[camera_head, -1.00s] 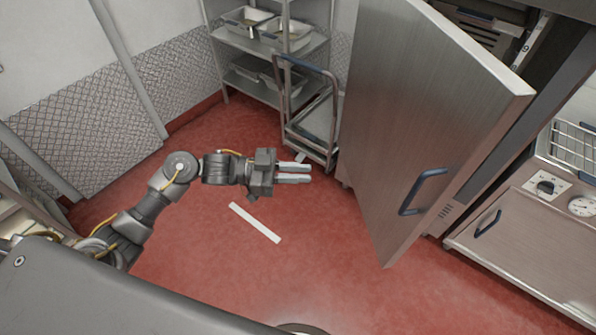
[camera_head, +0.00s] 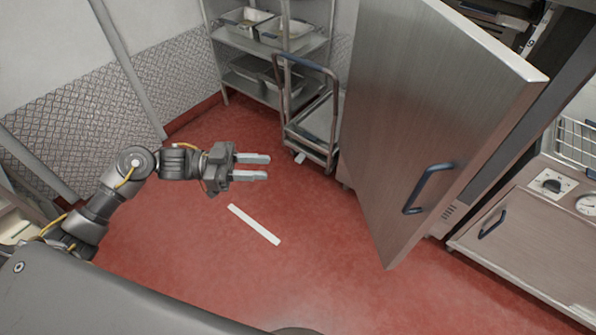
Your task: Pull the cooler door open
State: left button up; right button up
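The cooler door (camera_head: 405,130) is a large steel panel at the right of the head view. It stands swung out from the cooler body, with a dark gap showing behind its upper right edge. Its blue handle (camera_head: 427,187) is on the lower right part of the panel. My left gripper (camera_head: 268,167) is left of the door, well apart from the handle. Its two pale fingers point right with a gap between them, and nothing is between them. My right gripper is not in view.
A steel trolley (camera_head: 310,115) stands just left of the door, in front of a shelf rack (camera_head: 226,45) with trays. A steel appliance (camera_head: 524,240) with a dial stands at the right.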

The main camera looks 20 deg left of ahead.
pick_arm(q)
jog(key=shift+s+a, duration=0.15)
jog(key=shift+a, duration=0.45)
